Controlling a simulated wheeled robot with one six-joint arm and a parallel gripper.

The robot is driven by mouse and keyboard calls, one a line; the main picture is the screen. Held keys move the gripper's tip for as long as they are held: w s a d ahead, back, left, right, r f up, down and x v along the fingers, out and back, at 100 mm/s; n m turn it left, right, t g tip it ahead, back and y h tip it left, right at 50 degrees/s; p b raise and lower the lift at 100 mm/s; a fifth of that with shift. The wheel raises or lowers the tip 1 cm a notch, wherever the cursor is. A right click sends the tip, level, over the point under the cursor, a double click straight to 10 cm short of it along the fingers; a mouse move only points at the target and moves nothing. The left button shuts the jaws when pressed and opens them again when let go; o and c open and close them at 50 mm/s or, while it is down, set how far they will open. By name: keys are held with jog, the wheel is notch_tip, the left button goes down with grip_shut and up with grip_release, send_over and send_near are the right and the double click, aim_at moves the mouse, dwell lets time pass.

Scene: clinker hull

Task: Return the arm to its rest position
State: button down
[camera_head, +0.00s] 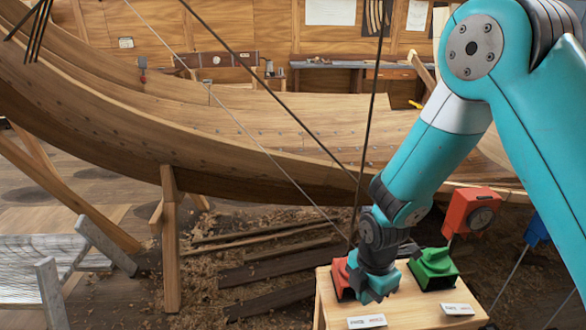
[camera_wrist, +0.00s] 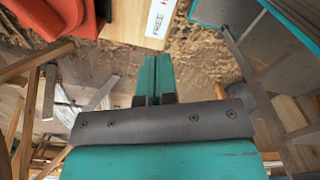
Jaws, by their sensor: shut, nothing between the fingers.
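Beyond the tips are bare, shaving-strewn ground and the edge of the table. Whether the gripper touches the table cannot be told.
The table (camera_head: 335,310) bears a red block (camera_head: 340,277), partly hidden by my gripper, a green block (camera_head: 435,270) and white labels (camera_head: 367,321). A red box (camera_head: 468,213) and a blue one (camera_head: 536,230) stand to the right. The wooden hull (camera_head: 250,140) spans behind, with taut lines before it.

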jog(key=s+a+r+m+y, duration=0.1)
jog(key=s+a+r+m, duration=0.2)
jog(key=r, duration=0.5)
jog(key=s+a+r+m+y, duration=0.1)
jog(key=s+r+m+y, duration=0.1)
jog(key=s+r+m, duration=0.35)
jog(key=s+r+m+y, duration=0.1)
jog(key=s+r+m, duration=0.6)
jog(key=s+r, duration=0.3)
jog(key=shift+a+r+m, duration=0.15)
jog(key=shift+r+m, duration=0.2)
jog(key=shift+r, duration=0.2)
jog(key=shift+w, duration=0.1)
